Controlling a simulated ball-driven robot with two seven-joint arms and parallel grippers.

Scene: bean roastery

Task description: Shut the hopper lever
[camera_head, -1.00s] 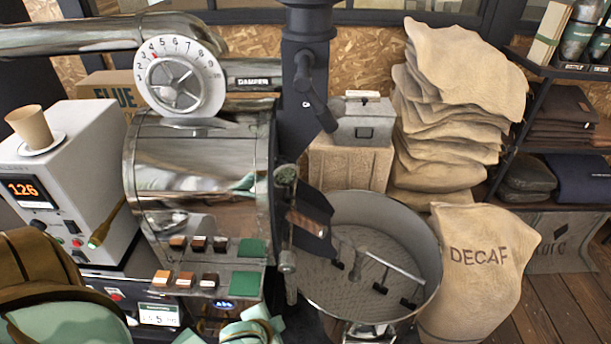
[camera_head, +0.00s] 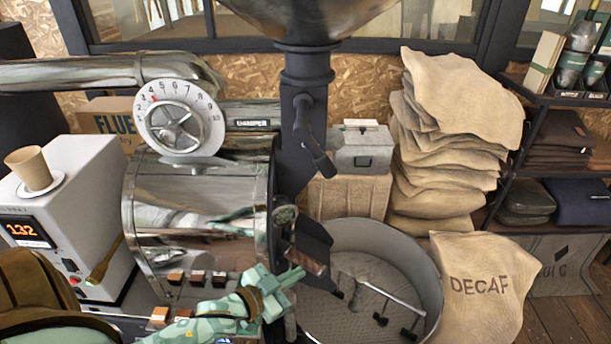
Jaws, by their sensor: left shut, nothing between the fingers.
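The hopper lever (camera_head: 312,135) is a dark handle pivoted on the side of the dark hopper neck (camera_head: 292,150). It slants down and to the right from its pivot, ending in a thicker grip. The metal hopper (camera_head: 310,15) shows only its lower part at the top edge. My left gripper (camera_head: 291,279), teal with a brown band, is shut and empty. It shows in front of the roaster's lower right side, well below the lever and apart from it. My right gripper is not in view.
The steel roaster drum (camera_head: 200,205) with a white dial (camera_head: 180,117) stands left of the neck. A round cooling tray (camera_head: 425,270) is at lower right. A grey metal box (camera_head: 364,148) sits behind the lever. Stacked sacks (camera_head: 440,150) stand at right.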

